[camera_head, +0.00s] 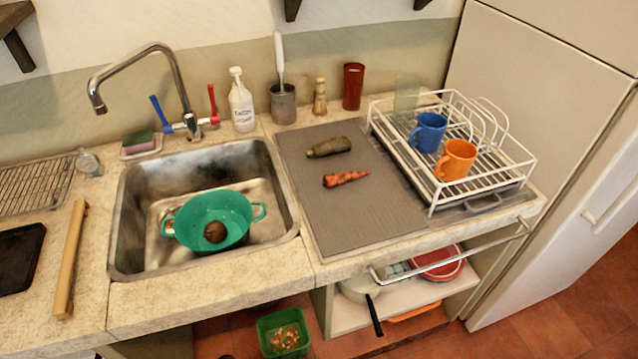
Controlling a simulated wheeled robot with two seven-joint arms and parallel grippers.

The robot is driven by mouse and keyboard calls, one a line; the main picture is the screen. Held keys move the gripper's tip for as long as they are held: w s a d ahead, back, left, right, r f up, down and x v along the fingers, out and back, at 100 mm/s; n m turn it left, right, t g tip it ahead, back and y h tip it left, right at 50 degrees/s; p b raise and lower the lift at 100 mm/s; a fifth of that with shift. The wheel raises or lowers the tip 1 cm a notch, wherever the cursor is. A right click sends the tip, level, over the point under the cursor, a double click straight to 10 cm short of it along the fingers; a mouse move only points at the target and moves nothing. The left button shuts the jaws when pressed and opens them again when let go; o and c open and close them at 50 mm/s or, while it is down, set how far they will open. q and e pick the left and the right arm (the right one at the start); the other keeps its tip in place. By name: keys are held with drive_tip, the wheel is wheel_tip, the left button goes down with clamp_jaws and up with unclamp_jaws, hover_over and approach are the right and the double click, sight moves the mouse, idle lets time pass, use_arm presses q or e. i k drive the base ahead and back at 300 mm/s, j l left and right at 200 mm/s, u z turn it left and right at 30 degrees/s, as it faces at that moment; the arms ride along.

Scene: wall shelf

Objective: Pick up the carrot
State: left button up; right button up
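An orange-red carrot (346,179) lies on a flat grey mat (380,222) on the counter, right of the sink. Neither of my grippers shows in the head view.
A white dish rack (484,191) with a blue mug (428,132) and an orange mug (456,160) stands right of the mat. The sink (136,232) holds a green colander (222,208). A dark red cup (353,86) stands behind. The mat's front part is clear.

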sight(330, 181)
drive_tip(key=l+u, duration=0.3)
drive_tip(key=l, duration=0.5)
drive_tip(key=l+u, duration=0.25)
drive_tip(key=l, duration=0.6)
drive_tip(key=l+u, duration=0.3)
drive_tip(key=l, duration=0.55)
